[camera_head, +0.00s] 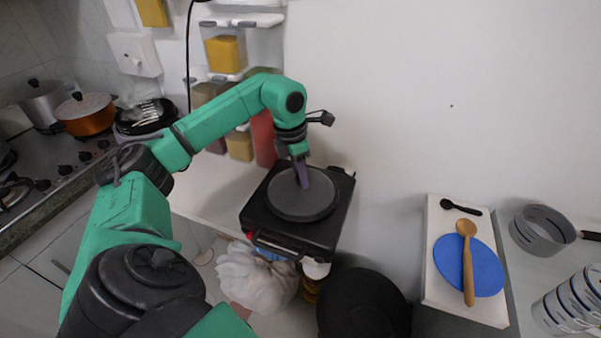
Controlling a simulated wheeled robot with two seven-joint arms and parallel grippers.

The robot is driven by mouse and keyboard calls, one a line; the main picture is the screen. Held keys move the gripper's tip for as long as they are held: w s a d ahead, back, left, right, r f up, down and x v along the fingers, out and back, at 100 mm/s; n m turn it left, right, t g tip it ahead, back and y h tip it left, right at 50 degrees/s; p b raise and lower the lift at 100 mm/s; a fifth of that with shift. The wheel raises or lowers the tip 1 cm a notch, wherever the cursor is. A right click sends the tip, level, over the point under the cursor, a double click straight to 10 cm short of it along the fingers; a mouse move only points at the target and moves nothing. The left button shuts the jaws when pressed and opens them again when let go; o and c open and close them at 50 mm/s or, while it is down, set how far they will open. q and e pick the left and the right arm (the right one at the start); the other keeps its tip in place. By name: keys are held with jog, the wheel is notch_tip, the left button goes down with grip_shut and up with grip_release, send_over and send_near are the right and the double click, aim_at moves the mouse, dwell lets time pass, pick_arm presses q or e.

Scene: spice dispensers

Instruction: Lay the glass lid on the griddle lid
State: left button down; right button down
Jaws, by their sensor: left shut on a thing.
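The griddle, with its black square lid (260,218), stands at the end of the counter against the wall. A round dark grey disc, which looks like the glass lid (302,206), is over the middle of the griddle lid. It looks flat and level, and the black lid shows all around it. My left gripper (302,184) points down at the middle of the glass lid and is shut on it. The fingers hide the grip point. I cannot tell whether the glass lid touches the griddle lid. My right gripper is not in view.
Spice dispensers (225,54) hang on the wall behind my left arm. An orange pot (86,116) stands on the stove at the left. A white board (440,270) with a blue disc (489,271) and wooden spoon (467,262) lies at the right. A white bag (258,274) is below the griddle.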

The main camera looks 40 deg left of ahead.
aim_at(294, 186)
pick_arm(q)
jog(key=shift+f, duration=0.1)
jog(key=c, duration=0.5)
grip_release()
jog(key=r, duration=0.4)
jog(key=s+r, duration=0.1)
jog(key=r, duration=0.7)
jog(key=shift+s+a+r, duration=0.1)
jog(key=shift+s+a, duration=0.2)
jog(key=shift+a, duration=0.05)
